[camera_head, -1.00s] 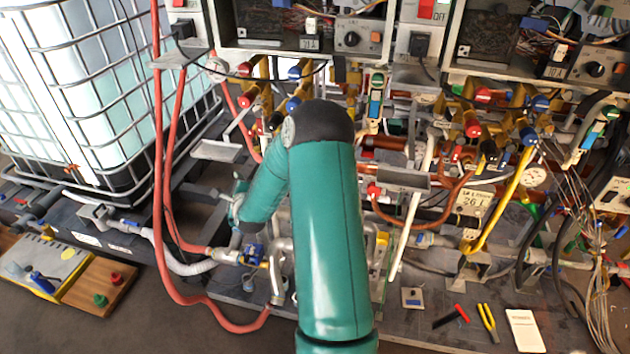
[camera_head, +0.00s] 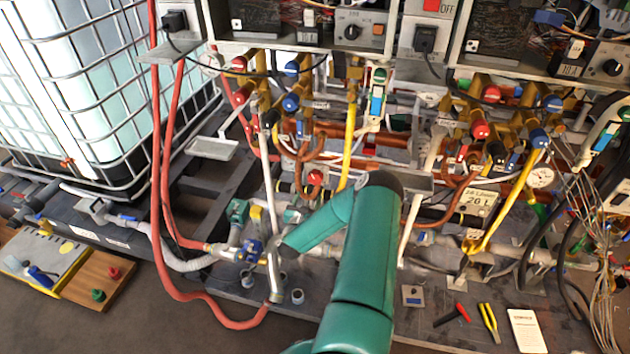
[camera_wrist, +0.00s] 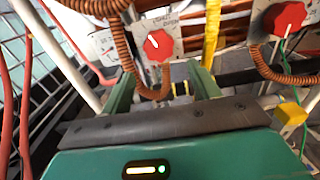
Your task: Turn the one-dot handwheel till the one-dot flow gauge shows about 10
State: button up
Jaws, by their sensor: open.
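In the wrist view, a red handwheel (camera_wrist: 158,45) with a white pointer mark sits on a pale plate lettered OPEN. It shows ahead of and between the two green fingers of my gripper (camera_wrist: 160,78). A second red handwheel (camera_wrist: 286,17) is at the upper right. I cannot read dots on either. In the head view, a green, white and blue upright gauge (camera_head: 377,97) and a similar one (camera_head: 600,135) at right are too small to read.
Coiled copper pipe (camera_wrist: 125,48) runs close by the left finger, and a yellow pipe (camera_wrist: 211,35) stands by the right one. A steel pipe (camera_head: 267,190), red hoses (camera_head: 160,200) and a caged tank (camera_head: 100,90) lie left. Loose tools (camera_head: 487,320) lie at front right.

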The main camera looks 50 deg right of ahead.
aim_at(315, 180)
jog(key=x, duration=1)
jog(key=shift+w, duration=0.15)
jog(key=shift+c, duration=0.2)
jog(key=c, duration=0.7)
